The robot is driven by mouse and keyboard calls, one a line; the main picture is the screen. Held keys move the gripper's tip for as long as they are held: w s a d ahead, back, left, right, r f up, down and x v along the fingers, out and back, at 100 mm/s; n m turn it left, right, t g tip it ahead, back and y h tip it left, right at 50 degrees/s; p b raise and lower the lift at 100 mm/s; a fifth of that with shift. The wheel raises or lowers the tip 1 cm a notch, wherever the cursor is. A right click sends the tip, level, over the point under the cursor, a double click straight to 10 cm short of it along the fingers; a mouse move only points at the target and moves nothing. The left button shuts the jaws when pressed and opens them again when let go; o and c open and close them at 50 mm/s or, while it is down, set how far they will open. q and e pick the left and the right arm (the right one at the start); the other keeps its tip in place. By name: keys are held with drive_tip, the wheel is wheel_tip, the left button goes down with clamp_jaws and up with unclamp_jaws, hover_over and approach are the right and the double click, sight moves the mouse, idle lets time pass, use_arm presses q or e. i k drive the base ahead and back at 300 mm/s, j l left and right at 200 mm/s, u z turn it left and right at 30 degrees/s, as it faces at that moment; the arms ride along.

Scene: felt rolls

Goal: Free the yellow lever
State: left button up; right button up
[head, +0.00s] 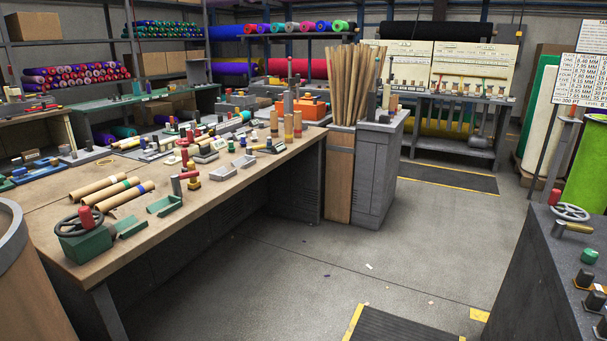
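I cannot clearly pick out a yellow lever. A small yellow part (193,182) sits on the long workbench (232,190), close to a red handle and a dark upright cylinder. It is too small to tell whether it is a lever or whether something blocks it. A yellow-tan upright piece (297,124) stands farther back on the same bench, near its right end. Neither of my grippers is in view.
A green device with a handwheel (80,222) sits at the bench's near end, beside several cardboard tubes (112,190). A bin of tall tubes (355,90) stands past the far end. A dark console (545,270) is at right. The floor (310,240) between is mostly open.

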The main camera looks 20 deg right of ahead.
sight(560, 226)
drive_tip(key=i+z, duration=0.4)
drive_tip(key=i, duration=0.15)
drive_tip(key=i+j+z, duration=0.1)
drive_tip(key=i+z, duration=0.3)
drive_tip(key=i, duration=0.2)
